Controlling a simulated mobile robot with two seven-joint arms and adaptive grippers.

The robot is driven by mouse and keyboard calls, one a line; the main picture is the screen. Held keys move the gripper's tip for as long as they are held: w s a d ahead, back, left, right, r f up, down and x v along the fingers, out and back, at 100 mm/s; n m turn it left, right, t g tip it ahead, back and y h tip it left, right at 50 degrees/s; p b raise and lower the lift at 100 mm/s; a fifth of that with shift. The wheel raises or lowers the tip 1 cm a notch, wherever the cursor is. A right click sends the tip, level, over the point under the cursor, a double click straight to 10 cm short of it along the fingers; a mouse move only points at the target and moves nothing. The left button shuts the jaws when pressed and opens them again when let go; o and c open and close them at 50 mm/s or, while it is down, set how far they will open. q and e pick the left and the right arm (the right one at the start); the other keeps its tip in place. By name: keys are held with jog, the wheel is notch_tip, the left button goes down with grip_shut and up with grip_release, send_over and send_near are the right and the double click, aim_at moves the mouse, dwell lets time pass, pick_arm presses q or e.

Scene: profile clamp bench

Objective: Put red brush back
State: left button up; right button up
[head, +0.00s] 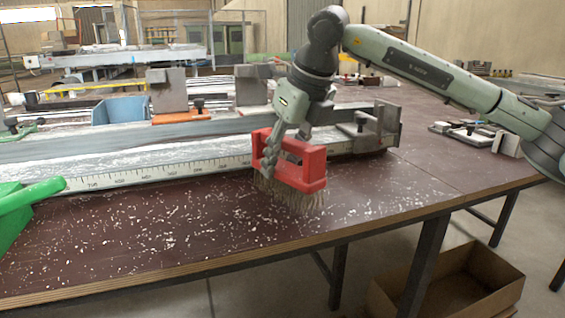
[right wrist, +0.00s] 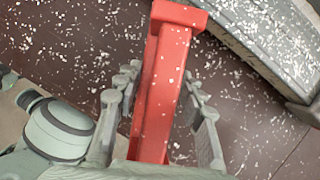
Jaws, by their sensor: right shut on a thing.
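The red brush (head: 314,168) has a red frame-like handle and pale bristles (head: 290,195). In the head view it is upright over the front part of the bench, in front of the scaled rail. My right gripper (head: 279,150) comes down from above and is shut on the red handle. In the right wrist view, the fingers (right wrist: 160,85) lie along both sides of the red brush (right wrist: 165,60). The bristle ends are at or just above the bench top; I cannot tell whether they touch. My left gripper is not in view.
White chips litter the brown bench top (head: 150,245). The long clamp rail (head: 150,175) with a scale runs behind the brush, with a grey end block (head: 386,120). A green object (head: 25,205) is at the left edge. A blue bin (head: 120,109) stands behind. A cardboard box (head: 480,285) is below.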

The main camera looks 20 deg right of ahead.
aim_at(301, 144)
jog(key=shift+f, duration=0.4)
jog(key=o, duration=1.2)
jog(key=shift+c, duration=0.2)
jog(key=v, duration=1.2)
